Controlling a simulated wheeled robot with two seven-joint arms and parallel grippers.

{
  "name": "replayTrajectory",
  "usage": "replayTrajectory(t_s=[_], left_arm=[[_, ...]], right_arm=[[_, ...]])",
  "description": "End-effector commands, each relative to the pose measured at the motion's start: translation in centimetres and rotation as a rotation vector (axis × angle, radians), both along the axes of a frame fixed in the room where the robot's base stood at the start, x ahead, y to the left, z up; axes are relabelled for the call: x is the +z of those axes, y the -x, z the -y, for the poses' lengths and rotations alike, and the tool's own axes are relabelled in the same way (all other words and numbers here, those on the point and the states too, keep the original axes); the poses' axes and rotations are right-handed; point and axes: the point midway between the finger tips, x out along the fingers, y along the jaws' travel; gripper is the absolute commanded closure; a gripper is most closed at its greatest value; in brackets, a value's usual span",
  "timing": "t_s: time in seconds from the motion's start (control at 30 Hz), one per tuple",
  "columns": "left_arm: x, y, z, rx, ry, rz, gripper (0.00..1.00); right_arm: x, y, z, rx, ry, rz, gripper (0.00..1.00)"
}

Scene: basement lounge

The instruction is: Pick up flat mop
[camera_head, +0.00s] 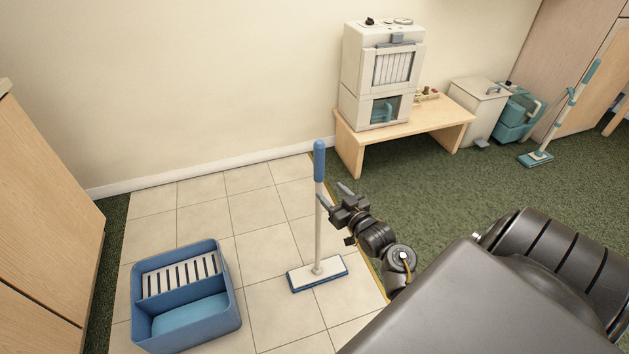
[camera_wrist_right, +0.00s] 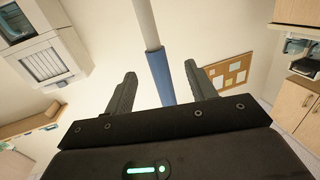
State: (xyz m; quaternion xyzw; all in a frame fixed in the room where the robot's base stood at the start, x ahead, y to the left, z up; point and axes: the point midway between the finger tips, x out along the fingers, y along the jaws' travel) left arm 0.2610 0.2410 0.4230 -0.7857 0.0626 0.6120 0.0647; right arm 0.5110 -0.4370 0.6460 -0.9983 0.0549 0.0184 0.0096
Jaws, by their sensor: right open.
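The flat mop stands upright on the tiles, with a blue handle grip (camera_head: 319,161), a white pole (camera_head: 318,230) and a white-and-blue flat head (camera_head: 317,274). My right gripper (camera_head: 333,194) is open beside the pole, just below the blue grip. In the right wrist view the mop's blue grip (camera_wrist_right: 160,76) and pole show between the two open fingers of the gripper (camera_wrist_right: 160,69). I cannot tell whether a finger touches the pole. My left gripper is not in view.
A blue bucket (camera_head: 228,302) with a slatted wringer stands left of the mop. A low wooden bench (camera_head: 450,125) bears a white cabinet-like machine (camera_head: 365,75). A teal mop (camera_head: 560,115) and teal bucket (camera_head: 510,120) stand far right. Open carpet lies before the bench.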

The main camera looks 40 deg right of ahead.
Motion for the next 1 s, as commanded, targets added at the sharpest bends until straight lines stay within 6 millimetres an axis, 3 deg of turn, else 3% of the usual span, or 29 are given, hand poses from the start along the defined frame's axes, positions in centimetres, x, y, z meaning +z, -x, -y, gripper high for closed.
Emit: replayTrajectory(t_s=[0.1,0.23,0.53,0.87,1.0], left_arm=[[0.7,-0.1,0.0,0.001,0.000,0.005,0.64],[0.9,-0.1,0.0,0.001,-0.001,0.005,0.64],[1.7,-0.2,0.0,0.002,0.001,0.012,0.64],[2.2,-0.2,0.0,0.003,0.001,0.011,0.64],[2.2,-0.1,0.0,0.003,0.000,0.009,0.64]], right_arm=[[1.3,0.3,0.6,-0.009,0.020,0.034,0.44],[1.6,0.1,0.7,-0.011,0.022,0.038,0.44],[1.5,-4.2,1.3,-0.012,0.021,0.038,0.44],[1.5,-5.8,1.4,-0.011,0.022,0.037,0.44],[1.4,-7.8,1.6,-0.011,0.019,0.039,0.44]])
